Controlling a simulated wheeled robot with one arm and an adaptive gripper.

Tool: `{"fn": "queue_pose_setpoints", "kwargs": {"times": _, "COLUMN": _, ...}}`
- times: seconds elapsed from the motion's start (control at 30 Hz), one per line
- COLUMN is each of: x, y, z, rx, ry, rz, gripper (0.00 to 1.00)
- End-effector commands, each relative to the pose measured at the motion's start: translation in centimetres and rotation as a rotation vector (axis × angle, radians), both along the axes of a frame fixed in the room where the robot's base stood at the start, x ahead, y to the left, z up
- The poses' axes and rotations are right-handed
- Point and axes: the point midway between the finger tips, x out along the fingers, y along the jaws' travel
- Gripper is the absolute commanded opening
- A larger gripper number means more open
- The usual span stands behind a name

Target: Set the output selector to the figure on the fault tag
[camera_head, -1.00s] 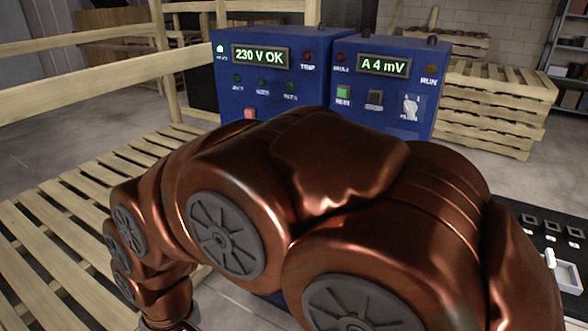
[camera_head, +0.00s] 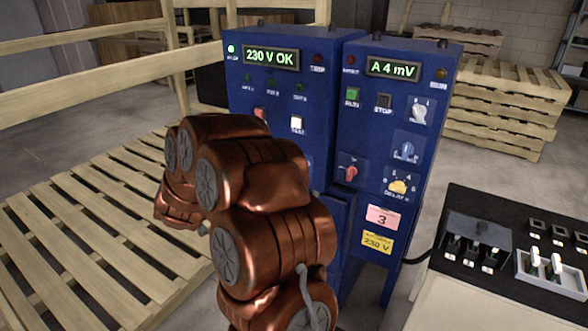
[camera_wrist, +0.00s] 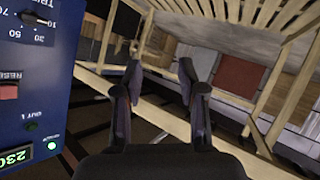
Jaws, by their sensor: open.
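The right blue cabinet (camera_head: 345,115) reads "A 4 mV". It carries a white knob (camera_head: 419,111), a blue knob (camera_head: 405,151), a yellow knob (camera_head: 399,187) and a red knob (camera_head: 348,171). Their small labels are too blurred to tell surely which is the output selector. Below the yellow knob is a pink tag (camera_head: 382,218) showing "3", and under it a yellow label (camera_head: 377,242) reading "230 V". In the wrist view my gripper (camera_wrist: 160,68) is open and empty, beside the left cabinet (camera_wrist: 50,100). In the head view my arm hides part of that cabinet.
The left cabinet's display (camera_head: 271,58) reads "230 V OK". A wooden pallet (camera_head: 90,235) lies at left, with a wooden rail (camera_head: 90,75) behind. A black control panel (camera_head: 515,245) with switches stands at right. Stacked pallets (camera_head: 500,110) are at the back right.

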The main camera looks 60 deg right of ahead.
Motion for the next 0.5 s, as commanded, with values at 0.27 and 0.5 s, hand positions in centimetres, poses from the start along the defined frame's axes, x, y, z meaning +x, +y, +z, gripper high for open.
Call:
{"fn": "queue_pose_setpoints", "kwargs": {"times": 0.27, "x": -6.2, "y": -14.5, "z": -2.0, "rx": -0.357, "ry": 0.099, "rz": -0.362, "gripper": 0.41}}
{"fn": "queue_pose_setpoints", "kwargs": {"times": 0.5, "x": -13.9, "y": -21.4, "z": -2.3, "rx": -0.62, "ry": 0.272, "rz": -0.608, "gripper": 0.41}}
